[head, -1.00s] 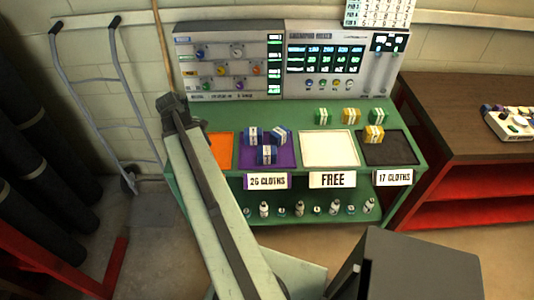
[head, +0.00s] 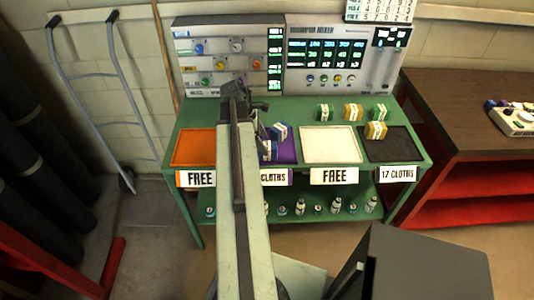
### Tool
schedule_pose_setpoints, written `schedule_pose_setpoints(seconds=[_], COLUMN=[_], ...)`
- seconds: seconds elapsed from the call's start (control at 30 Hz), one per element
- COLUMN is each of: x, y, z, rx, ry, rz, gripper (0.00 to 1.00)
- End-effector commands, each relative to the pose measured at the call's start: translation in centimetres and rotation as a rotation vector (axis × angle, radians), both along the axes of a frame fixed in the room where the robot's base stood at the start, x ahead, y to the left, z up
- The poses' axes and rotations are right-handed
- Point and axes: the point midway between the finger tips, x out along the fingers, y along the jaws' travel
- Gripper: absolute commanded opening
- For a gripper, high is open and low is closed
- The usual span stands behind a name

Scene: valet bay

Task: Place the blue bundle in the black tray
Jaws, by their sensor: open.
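Blue bundles with pale bands sit on the purple tray (head: 286,155). One blue bundle (head: 281,131) shows at the right of my arm, and part of another (head: 268,151) shows in front of it. My arm hides the left of that tray. The black tray (head: 400,148) is at the right end of the green bench, behind a "17 CLOTHS" label. A yellow bundle (head: 376,130) is at its back left. My gripper (head: 250,92) is open, seen above the back of the bench beyond the purple tray; its fingertips are hard to make out.
An orange tray (head: 193,147) and a white tray (head: 331,145) are empty. Green (head: 324,112) and yellow (head: 353,112) bundles stand behind the trays. A control panel (head: 228,50) backs the bench. A brown table (head: 465,120) stands right.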

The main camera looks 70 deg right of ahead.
Motion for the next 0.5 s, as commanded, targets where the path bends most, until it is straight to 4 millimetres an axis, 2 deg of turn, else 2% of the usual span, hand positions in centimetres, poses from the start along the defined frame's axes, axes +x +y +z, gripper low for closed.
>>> schedule_pose_setpoints(seconds=[0.03, 0.17, 0.43, 0.5], x=[-0.3, -1.0, -1.3, -1.3], y=[-0.3, -0.7, -0.8, -0.8], z=[-1.7, -3.7, -3.5, -3.5], rx=[0.0, 0.0, -0.001, -0.001], ry=[0.0, 0.0, 0.0, 0.0], rz=[-0.001, -0.001, -0.001, -0.001], gripper=[0.73, 0.73, 0.73, 0.53])
